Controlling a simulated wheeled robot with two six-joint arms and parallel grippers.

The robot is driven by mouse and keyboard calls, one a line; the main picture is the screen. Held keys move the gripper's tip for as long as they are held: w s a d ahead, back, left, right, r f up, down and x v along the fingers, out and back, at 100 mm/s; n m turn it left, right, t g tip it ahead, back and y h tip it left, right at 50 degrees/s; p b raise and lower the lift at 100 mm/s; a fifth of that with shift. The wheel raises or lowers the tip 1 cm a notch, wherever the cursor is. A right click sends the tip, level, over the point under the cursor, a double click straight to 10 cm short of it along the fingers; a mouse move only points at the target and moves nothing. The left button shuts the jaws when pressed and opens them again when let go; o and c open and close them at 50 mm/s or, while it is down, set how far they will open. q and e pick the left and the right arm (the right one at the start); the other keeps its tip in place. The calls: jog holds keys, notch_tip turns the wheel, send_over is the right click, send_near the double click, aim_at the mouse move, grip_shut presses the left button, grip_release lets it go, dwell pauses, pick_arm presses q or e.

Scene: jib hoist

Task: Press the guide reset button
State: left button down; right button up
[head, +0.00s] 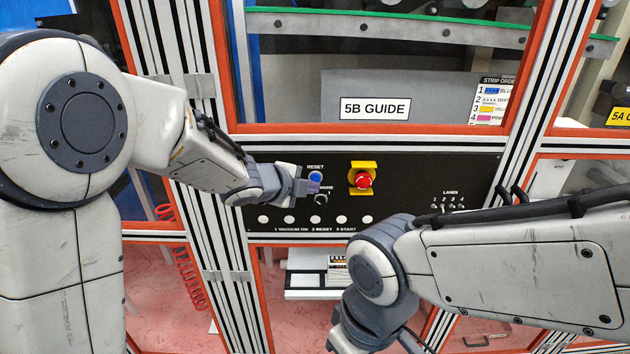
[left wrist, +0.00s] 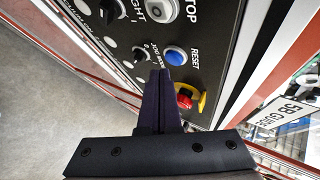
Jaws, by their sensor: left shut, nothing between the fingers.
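The blue reset button (head: 316,176) sits under the word RESET on a black control panel (head: 420,180). It also shows in the left wrist view (left wrist: 175,57), just past my fingertips. My left gripper (head: 314,188) is shut and empty, its tips close below the button in the head view. In the left wrist view the closed fingers (left wrist: 160,76) point at the panel between the button and a mode knob (left wrist: 142,53). The button face is uncovered there; I cannot tell whether the tips touch the panel. My right arm crosses the lower right; its fingers are out of sight.
A red emergency stop (head: 362,180) on a yellow plate sits right of the button. A row of white round buttons (head: 341,219) runs below. Orange-edged frames and a window with a 5B GUIDE sign (head: 375,108) surround the panel.

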pick_arm(q)
jog(key=shift+s+b, duration=0.85)
jog(key=shift+s, duration=1.65)
